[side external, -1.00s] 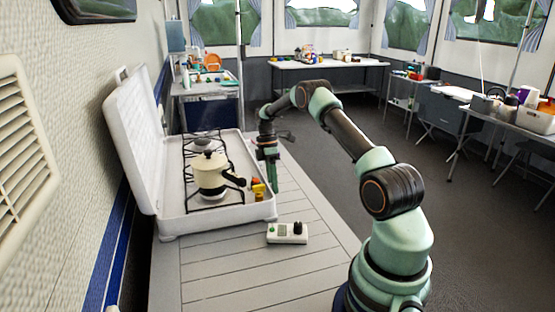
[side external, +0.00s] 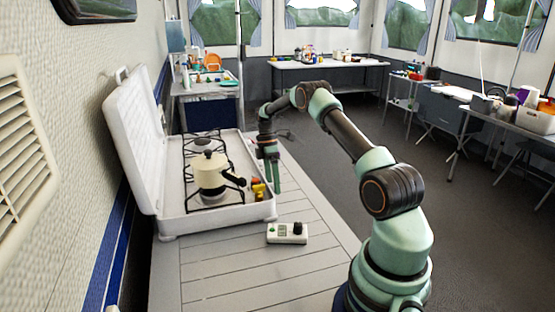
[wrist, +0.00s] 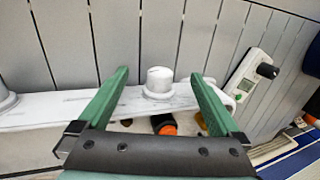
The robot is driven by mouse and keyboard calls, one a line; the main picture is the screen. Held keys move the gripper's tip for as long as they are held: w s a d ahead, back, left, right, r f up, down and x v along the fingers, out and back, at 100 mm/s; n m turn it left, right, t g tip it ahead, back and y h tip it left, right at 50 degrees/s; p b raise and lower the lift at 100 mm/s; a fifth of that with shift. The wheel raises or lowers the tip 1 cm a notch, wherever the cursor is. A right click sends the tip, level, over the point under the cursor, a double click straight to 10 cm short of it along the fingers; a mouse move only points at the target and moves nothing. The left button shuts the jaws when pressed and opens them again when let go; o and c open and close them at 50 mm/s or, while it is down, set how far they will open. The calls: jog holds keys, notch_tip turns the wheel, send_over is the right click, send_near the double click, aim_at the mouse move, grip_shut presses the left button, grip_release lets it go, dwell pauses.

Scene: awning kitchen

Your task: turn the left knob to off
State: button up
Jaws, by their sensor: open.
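The white camp stove (side external: 215,222) stands open on the slatted table. Two pale round knobs show along its front edge in the wrist view: one near the middle (wrist: 159,82) and one cut off at the left border (wrist: 6,98). The middle knob is nearer the stove end by the small box; seen from the stove's front, it appears to be the left one. My gripper (side external: 274,188) points down at that front edge. In the wrist view its open green fingers (wrist: 160,74) lie either side of the middle knob, with gaps. The knobs are not clear in the side view.
A cream pot (side external: 211,178) with a black handle sits on the stove's rack. Small orange, yellow and black items (side external: 257,189) lie inside near the front wall. A white box with a black knob (side external: 287,233) lies on the table. The table's near part is clear.

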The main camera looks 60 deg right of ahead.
jog(key=a+v, duration=0.1)
jog(key=v, duration=0.5)
jog(key=shift+d+r, duration=0.35)
jog(key=shift+d, duration=0.1)
jog(key=shift+s, duration=0.1)
jog(key=a+r+m+t+h, duration=0.2)
jog(key=a+r+m+t, duration=0.2)
jog(key=a+r, duration=1.25)
jog(key=s+a+m+t, duration=0.4)
jog(key=s+a, duration=0.7)
jog(key=a, duration=0.4)
jog(key=shift+s+f+m, duration=0.3)
jog(key=shift+s+m, duration=0.1)
jog(key=shift+m, duration=0.1)
